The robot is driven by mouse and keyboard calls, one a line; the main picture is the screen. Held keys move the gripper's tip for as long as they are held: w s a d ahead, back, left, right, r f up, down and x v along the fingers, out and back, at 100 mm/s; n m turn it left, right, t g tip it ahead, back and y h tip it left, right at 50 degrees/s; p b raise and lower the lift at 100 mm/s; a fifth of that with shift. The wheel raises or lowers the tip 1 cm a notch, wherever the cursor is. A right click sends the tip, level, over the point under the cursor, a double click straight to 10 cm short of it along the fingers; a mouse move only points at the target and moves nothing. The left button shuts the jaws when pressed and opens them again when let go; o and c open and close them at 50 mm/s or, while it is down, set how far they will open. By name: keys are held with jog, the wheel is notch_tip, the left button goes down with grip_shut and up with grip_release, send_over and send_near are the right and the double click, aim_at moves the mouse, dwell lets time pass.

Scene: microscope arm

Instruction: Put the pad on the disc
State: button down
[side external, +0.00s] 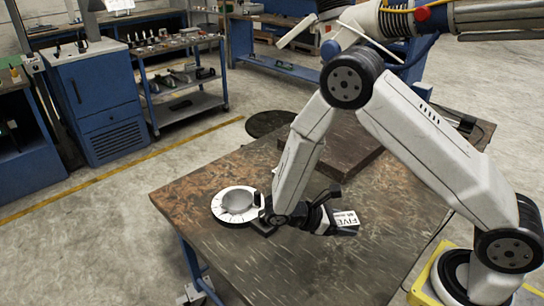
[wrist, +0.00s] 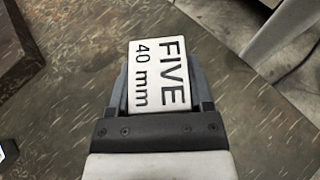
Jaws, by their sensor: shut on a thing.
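My gripper (side external: 333,217) is low over the table, shut on a white block marked FIVE 40 mm (side external: 347,220), which I take to be the pad. In the wrist view the same block (wrist: 158,75) sits between the two grey fingers of my gripper (wrist: 160,85), its printed face toward the camera. A white disc (side external: 220,209) with dark marks on its rim and a grey round hollow in its middle lies on the table. It is left of my gripper and apart from the block. The disc does not clearly show in the wrist view.
The worn brown table (side external: 190,190) has free room in front of my gripper. A dark slab (side external: 345,155) lies behind my arm; a dark block shows in the wrist view's upper left (wrist: 25,35). A small dark piece (side external: 262,228) lies close to the disc's right side.

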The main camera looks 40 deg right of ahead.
jog(key=w+a+r+n+t, duration=0.3)
jog(key=w+n+t, duration=0.4)
jog(key=w+t, duration=0.1)
jog(key=w+a+r+n+t, duration=0.3)
jog(key=w+n+t, duration=0.4)
jog(key=w, duration=0.4)
jog(key=shift+w+r+t+h, duration=0.2)
jog(key=shift+w+t+h, duration=0.1)
jog(key=shift+t, duration=0.1)
send_over(238, 198)
jog(key=s, duration=0.2)
jog(key=f, duration=0.8)
jog(key=shift+w, duration=0.2)
jog(key=shift+w+f, duration=0.65)
jog(key=shift+f, duration=0.05)
jog(key=shift+w+f, duration=0.1)
